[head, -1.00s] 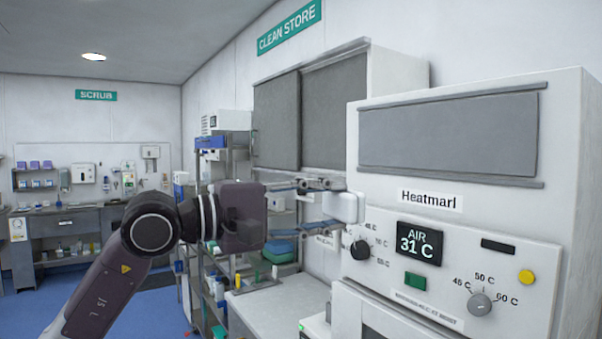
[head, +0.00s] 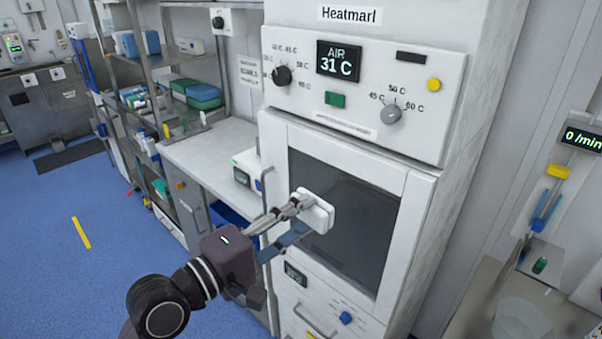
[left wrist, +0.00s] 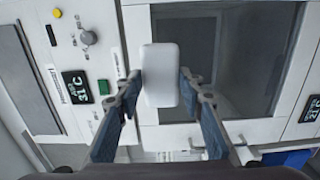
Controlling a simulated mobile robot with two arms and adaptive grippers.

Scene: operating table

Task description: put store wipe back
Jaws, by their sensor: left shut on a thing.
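A white rounded block (head: 316,213), which looks like the wipe pack, is held in front of the warming cabinet's dark glass door (head: 345,235). My left gripper (head: 297,212) is shut on it. In the left wrist view the pack (left wrist: 161,75) sits upright between the two fingertips (left wrist: 165,85), with the glass door behind it. I cannot tell how far the pack is from the glass. My right gripper is out of view.
The Heatmarl cabinet's control panel (head: 370,90) is above the door. To its left are a white counter (head: 210,150) and a metal shelf rack with teal boxes (head: 203,95). Blue floor (head: 60,220) is open at left. A metal worktop (head: 490,300) is at lower right.

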